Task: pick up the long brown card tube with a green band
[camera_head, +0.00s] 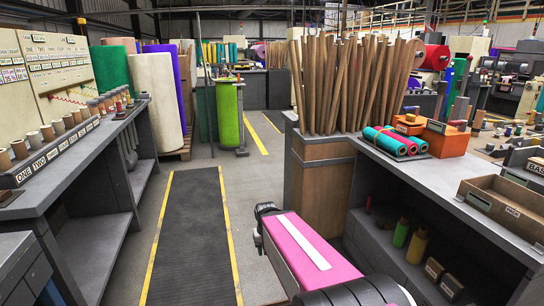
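Several long brown card tubes (345,85) stand close together, upright or leaning slightly, in a tall brown bin (322,190) with a grey rim, right of the middle in the head view. I cannot make out a green band on any of them. The lower parts of the tubes are hidden inside the bin, and the front tubes cover those behind. My gripper is not in view.
A grey bench on the right holds teal and red rolls (396,141), an orange box (446,138) and a brown tray (507,198). A long bench lines the left. The dark floor mat (190,240) between yellow lines is clear. Green rolls (229,113) stand farther back.

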